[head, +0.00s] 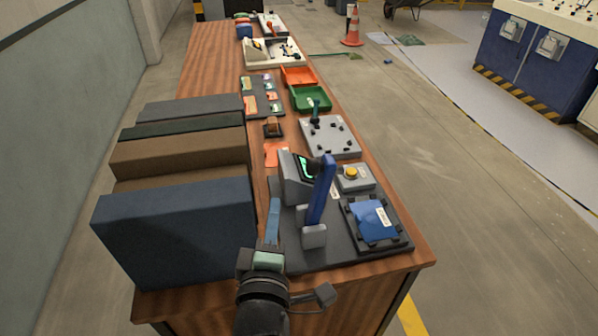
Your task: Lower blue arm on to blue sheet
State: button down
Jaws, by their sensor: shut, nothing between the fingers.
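The blue arm (321,192) stands nearly upright, tilted slightly, on a grey block (314,236) near the front of a dark base plate. The blue sheet (369,218) lies flat on a dark square holder to the right of the arm, with a white label on it and small dark clips around it. The raised arm is apart from the sheet. My gripper (275,203) is shut and empty, with light blue fingers pointing away over the left part of the base plate. It is left of the blue arm with a visible gap between them.
A grey console with a green screen (305,167) stands behind the arm. A yellow button box (350,175) sits behind the sheet holder. Large dark blue and brown blocks (175,235) fill the table's left side. A grey tray (330,138) and green tray (310,98) lie farther back.

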jog(key=w+d+f+p, duration=0.1)
jog(key=w+d, duration=0.3)
jog(key=w, duration=0.6)
jog(key=shift+w+d+p, duration=0.15)
jog(key=shift+w+p, duration=0.25)
jog(key=shift+p, duration=0.2)
jog(key=shift+d, duration=0.2)
